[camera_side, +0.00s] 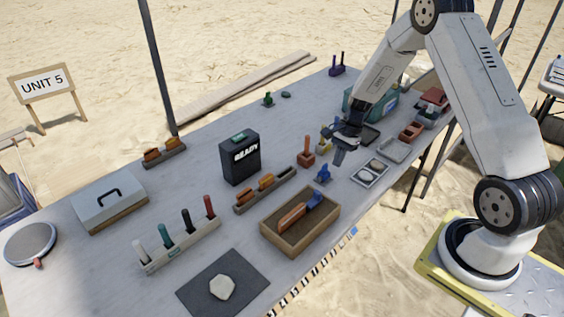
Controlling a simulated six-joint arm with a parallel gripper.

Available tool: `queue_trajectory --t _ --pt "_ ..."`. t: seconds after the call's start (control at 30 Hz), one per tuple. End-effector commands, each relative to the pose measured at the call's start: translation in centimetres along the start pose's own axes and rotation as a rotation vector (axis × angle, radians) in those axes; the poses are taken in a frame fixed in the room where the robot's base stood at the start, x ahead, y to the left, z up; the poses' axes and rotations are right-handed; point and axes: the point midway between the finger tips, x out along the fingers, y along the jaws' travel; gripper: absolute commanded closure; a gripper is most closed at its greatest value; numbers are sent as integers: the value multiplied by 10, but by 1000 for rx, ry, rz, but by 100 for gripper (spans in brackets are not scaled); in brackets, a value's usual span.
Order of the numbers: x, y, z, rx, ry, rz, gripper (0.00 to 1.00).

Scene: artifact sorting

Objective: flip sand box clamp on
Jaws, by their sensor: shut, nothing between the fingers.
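A wooden box (270,235) with a sandy inside stands at the table's front middle. In it lies a long orange-brown piece (292,217) with a blue part (315,199) at its upper right end. A small blue clamp-like item (323,175) stands on the table behind the box. I cannot tell which blue part is the clamp, or its position. My gripper (339,158) is shut and empty, pointing down just above and right of the small blue item. I cannot tell if they touch.
An orange block with an upright handle (307,153) stands left of my gripper. A black READY box (240,158), an orange-topped rack (265,190) and a rack of coloured handles (180,245) stand further left. A tray with pale discs (370,173) lies to the right.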

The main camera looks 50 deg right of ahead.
Motion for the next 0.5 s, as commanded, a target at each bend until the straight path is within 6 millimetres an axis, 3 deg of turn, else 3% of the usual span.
queue_trajectory --t 0.2,0.5 --pt "-26 0 -1 1 1 -2 100" --pt "-35 0 0 1 0 0 100"
